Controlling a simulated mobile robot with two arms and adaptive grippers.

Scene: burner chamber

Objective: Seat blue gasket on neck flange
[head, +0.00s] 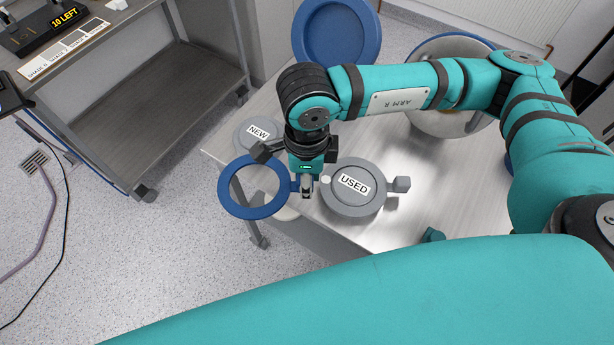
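A blue ring, the gasket (250,213), is at the left end of the grey table in the head view. It overlaps the NEW stand in the picture and extends past the table's left edge. My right gripper (306,188) points down at the ring's right side, where a small blue tab meets its fingers. It looks shut on that tab. A round metal vessel with a blue rim (450,48) stands at the table's right, partly behind my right arm. I cannot tell whether its opening is the neck flange. My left gripper is out of view.
A grey round stand marked USED (354,188) sits right beside my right gripper. The NEW stand (258,132) is behind the ring. A blue round lid (338,45) stands at the back. A grey cart (150,100) is at left. The table's front right is partly clear.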

